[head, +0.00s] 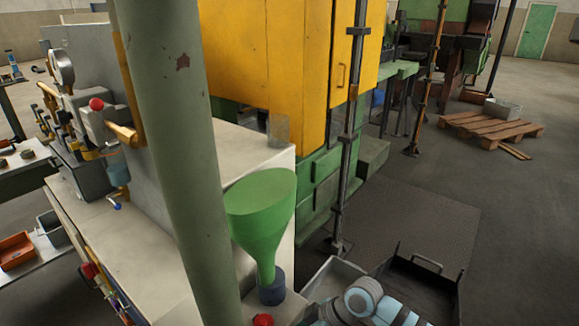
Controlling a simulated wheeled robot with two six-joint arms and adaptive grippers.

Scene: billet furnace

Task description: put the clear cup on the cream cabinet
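The clear cup (279,130) is a small see-through tumbler with a grey-brown tint. It appears upright on the top of the cream cabinet (238,146), near its far right corner, with the yellow housing behind it. No gripper is at the cup. Part of the cabinet is hidden by a thick green post. Grey and light-blue links of my arm show at the bottom right, but no fingertips are visible. My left gripper is outside the picture.
The green post (180,150) and a green funnel (262,210) stand in front of the cabinet. A yellow housing (270,60) rises behind it. A dark upright pole (350,130) stands right of the cabinet. A grey bin (335,280) is below. Open floor lies at the right.

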